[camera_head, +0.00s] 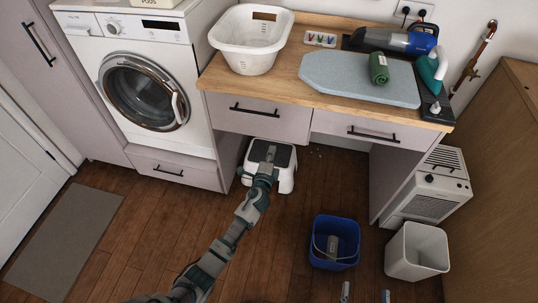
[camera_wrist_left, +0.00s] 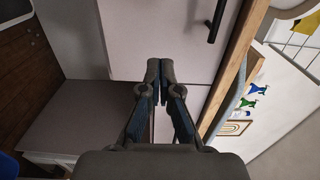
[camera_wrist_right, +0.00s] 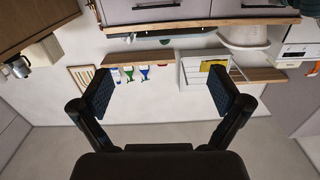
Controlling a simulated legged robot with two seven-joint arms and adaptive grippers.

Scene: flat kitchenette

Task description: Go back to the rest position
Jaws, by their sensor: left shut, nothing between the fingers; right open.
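My left arm reaches up from the bottom of the head view. Its gripper (camera_head: 270,153) appears in front of the white step stool (camera_head: 286,182) under the counter. In the left wrist view the left gripper (camera_wrist_left: 160,68) has its fingertips together, with nothing between them, before a pale drawer front (camera_wrist_left: 180,35). My right gripper (camera_head: 365,294) shows only as two fingertips at the bottom edge of the head view. In the right wrist view the right gripper (camera_wrist_right: 168,92) is wide open and empty. Most of my right arm is out of view.
The wooden counter (camera_head: 285,75) holds a white laundry basket (camera_head: 247,52) and an ironing board (camera_head: 340,85) with a rolled green towel (camera_head: 379,68). A washing machine (camera_head: 190,60) stands left. A blue bucket (camera_head: 335,243) and a white bin (camera_head: 417,252) stand on the floor.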

